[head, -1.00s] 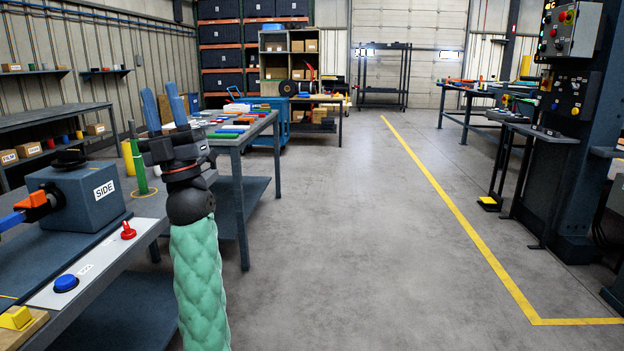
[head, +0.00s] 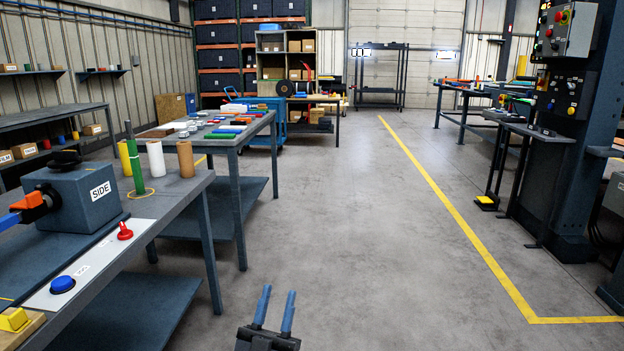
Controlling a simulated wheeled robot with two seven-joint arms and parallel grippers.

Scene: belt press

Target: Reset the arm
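My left gripper (head: 274,312) shows at the bottom of the head view, right of the near workbench and over open floor. Its two blue fingers point up and stand apart with nothing between them, so it is open and empty. The rest of the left arm is below the picture. My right gripper is not in view.
The near workbench (head: 181,215) on the left bears a grey SIDE box (head: 75,195), a red knob (head: 125,231), a blue button (head: 62,284) and several upright tubes. A second table (head: 236,142) stands behind. A dark press (head: 572,150) stands right. The middle floor is clear.

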